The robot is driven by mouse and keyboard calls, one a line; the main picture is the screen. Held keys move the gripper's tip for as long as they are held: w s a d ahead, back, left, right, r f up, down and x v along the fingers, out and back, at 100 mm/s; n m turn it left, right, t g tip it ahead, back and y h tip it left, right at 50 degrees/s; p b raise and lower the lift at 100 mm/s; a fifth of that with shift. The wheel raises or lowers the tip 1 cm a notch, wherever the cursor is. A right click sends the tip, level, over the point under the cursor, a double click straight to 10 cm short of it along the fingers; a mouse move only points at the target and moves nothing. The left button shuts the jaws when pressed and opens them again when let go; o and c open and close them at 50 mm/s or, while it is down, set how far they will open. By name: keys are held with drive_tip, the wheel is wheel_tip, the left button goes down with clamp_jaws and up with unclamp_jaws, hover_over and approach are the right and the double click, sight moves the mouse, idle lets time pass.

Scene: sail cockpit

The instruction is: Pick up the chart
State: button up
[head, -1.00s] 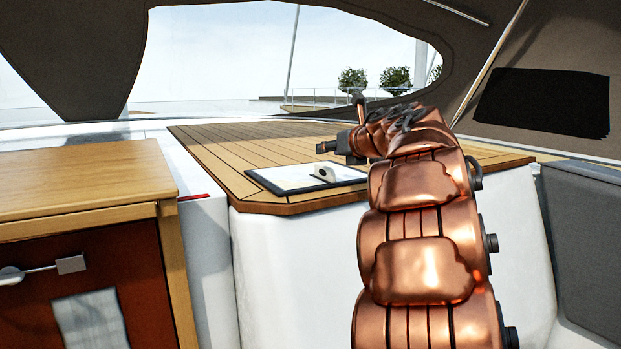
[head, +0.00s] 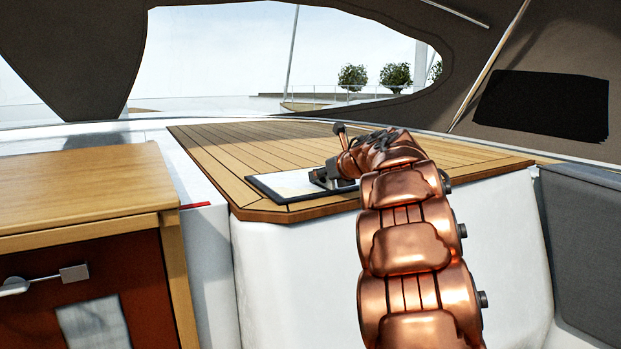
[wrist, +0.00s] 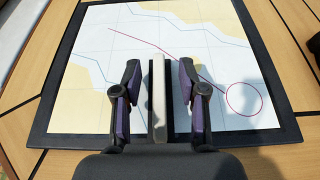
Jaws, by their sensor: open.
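The chart (head: 285,184) lies flat on the teak deck, a pale sheet with a dark border. In the wrist view the chart (wrist: 205,40) shows blue lines, tan patches, a red line and a red circle. A cream upright grip (wrist: 157,105) stands at its middle. My gripper (wrist: 158,75) is open, with one finger on each side of the grip and a visible gap on both sides. In the head view my gripper (head: 322,180) is low over the chart's right part and hides the grip.
The teak deck (head: 235,150) is clear around the chart, with its front edge close to the chart. A wooden-topped cabinet (head: 80,190) stands at the left. A grey padded seat back (head: 590,240) is at the right, and a dark canopy (head: 540,45) hangs above.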

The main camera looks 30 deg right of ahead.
drive_tip(key=shift+w+f, duration=0.1)
drive_tip(key=shift+w, duration=0.1)
drive_tip(key=shift+c, duration=0.4)
clamp_jaws()
